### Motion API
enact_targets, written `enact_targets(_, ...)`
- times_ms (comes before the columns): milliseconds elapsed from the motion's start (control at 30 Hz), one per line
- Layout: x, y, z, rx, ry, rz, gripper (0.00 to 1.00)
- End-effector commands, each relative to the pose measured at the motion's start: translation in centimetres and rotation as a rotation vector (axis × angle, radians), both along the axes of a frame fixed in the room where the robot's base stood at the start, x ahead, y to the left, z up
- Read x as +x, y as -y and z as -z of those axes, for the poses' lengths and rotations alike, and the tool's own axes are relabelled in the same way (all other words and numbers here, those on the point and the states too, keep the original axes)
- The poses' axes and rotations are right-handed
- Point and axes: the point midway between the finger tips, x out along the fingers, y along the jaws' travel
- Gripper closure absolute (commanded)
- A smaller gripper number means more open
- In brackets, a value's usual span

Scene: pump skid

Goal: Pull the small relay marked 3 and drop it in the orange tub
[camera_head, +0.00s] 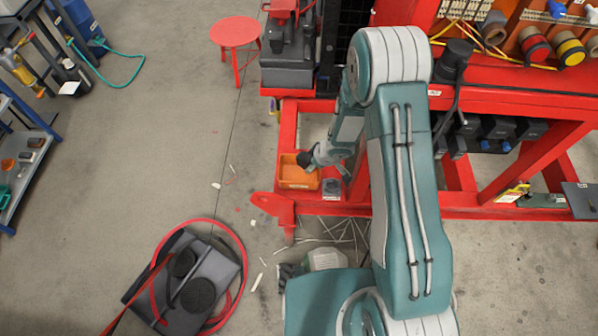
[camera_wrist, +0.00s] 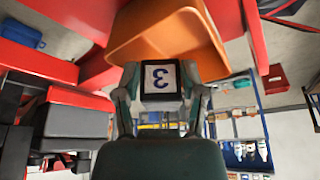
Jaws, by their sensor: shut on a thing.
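The small relay marked 3 (camera_wrist: 161,78) is dark with a white label and a blue 3, which appears upside down in the wrist view. My gripper (camera_wrist: 161,98) is shut on it, with one finger on each side. The orange tub (camera_wrist: 168,50) shows just beyond the relay in that view. In the head view, the tub (camera_head: 297,183) sits at the left end of the red skid frame, and my gripper (camera_head: 307,160) is at its upper right part, seemingly over it. The relay is hard to make out there, and its exact height above the tub cannot be told.
A small grey box (camera_head: 331,188) stands right beside the tub. The red skid frame (camera_head: 287,150) surrounds this spot. A red stool (camera_head: 236,32), a dark floor case with a red hose (camera_head: 190,284) and scattered pale sticks lie around. The floor to the left is largely clear.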

Motion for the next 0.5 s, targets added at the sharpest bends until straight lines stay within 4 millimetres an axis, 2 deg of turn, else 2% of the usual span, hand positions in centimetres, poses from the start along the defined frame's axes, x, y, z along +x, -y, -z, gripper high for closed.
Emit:
enact_targets(200,0.0,0.0,1.4,0.001,0.001,0.000,0.95)
enact_targets(467,0.0,0.0,1.6,0.001,0.001,-0.001,0.95)
enact_targets(500,0.0,0.0,1.6,0.001,0.001,-0.001,0.42)
